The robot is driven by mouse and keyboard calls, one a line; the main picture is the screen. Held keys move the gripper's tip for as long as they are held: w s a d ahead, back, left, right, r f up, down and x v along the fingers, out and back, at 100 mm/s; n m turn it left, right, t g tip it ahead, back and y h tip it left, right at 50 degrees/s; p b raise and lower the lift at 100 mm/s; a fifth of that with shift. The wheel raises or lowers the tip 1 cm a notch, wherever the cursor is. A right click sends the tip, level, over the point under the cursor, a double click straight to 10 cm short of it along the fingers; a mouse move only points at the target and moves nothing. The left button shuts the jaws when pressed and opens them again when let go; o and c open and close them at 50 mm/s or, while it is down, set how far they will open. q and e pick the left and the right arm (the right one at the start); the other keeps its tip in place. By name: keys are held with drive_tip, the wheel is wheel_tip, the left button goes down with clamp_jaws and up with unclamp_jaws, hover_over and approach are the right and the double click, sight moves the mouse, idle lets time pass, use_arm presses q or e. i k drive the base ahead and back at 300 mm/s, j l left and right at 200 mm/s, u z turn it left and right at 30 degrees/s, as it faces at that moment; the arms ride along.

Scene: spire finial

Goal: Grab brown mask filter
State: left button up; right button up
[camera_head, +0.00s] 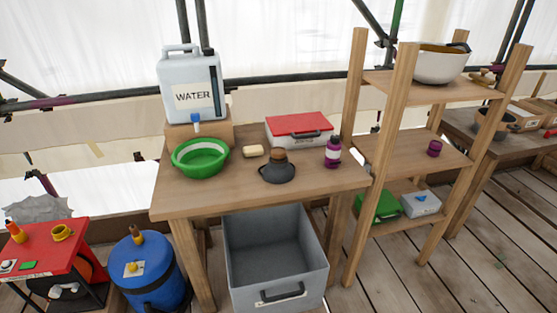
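A brown round piece (278,155), which looks like the brown mask filter, sits on top of a dark grey, mask-like object (277,173). This object rests on the wooden table (190,205) near its middle. I cannot tell how the brown piece is attached. Neither of my grippers is in view.
Around it on the table are a green basin (200,172), soap (253,151), a red-lidded box (300,122) and a purple bottle (333,152). A water jug (193,97) stands behind. A grey bin (275,240) is below. A wooden shelf (398,140) stands right.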

sight(277, 153)
drive_tip(key=i+l+u, duration=0.1)
drive_tip(key=i+l, duration=0.35)
drive_tip(key=l, duration=0.2)
drive_tip(key=i+l+u, duration=0.15)
drive_tip(key=l, duration=0.2)
drive_tip(key=i+l, duration=0.25)
drive_tip(key=i+l+u, duration=0.15)
drive_tip(key=l, duration=0.35)
drive_tip(key=i+l+u, duration=0.1)
drive_tip(key=i+l, duration=0.3)
drive_tip(key=l, duration=0.35)
drive_tip(key=i+l+u, duration=0.15)
drive_tip(key=l, duration=0.25)
